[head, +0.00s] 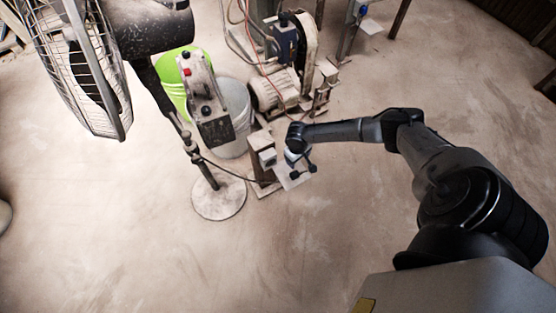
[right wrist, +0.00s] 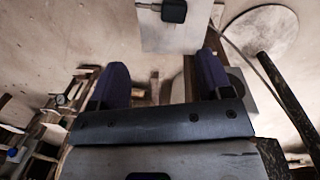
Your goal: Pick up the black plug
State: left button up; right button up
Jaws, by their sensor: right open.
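The black plug (right wrist: 174,10) lies on a pale plate (right wrist: 172,38) at the top edge of the right wrist view. A short metal piece sticks out on its left side. My right gripper (right wrist: 160,68) is open and empty. Its two dark blue fingers point toward the plate, and the plug is past the fingertips, slightly right of their middle. In the head view, the right gripper (head: 302,169) is over the small stand with the pale plate (head: 290,184). I cannot tell the plug apart from the dark fingers there. My left gripper is out of view.
Behind are a grey bucket (head: 233,112), a green bucket (head: 172,75) and a motor (head: 274,90). A fan (head: 85,70) is upper left. The front floor is clear.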

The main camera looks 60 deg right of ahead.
jog(key=m, duration=0.1)
jog(key=m+b, duration=0.2)
jog(key=b, duration=0.2)
send_over(295, 175)
jog(key=shift+t+y, duration=0.3)
jog(key=shift+y, duration=0.1)
jog(key=f, duration=0.5)
jog(key=shift+w+d+f, duration=0.1)
jog(key=shift+w+f, duration=0.25)
jog(key=shift+s+f+b, duration=0.25)
jog(key=shift+f+b, duration=0.35)
jog(key=shift+f, duration=0.85)
jog(key=shift+f+b, duration=0.15)
jog(key=shift+b, duration=0.15)
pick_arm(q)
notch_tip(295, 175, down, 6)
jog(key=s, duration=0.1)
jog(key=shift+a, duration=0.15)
pick_arm(e)
jog(key=shift+w, duration=0.1)
jog(key=f+b, duration=0.5)
jog(key=shift+s+f, duration=0.15)
jog(key=shift+s, duration=0.05)
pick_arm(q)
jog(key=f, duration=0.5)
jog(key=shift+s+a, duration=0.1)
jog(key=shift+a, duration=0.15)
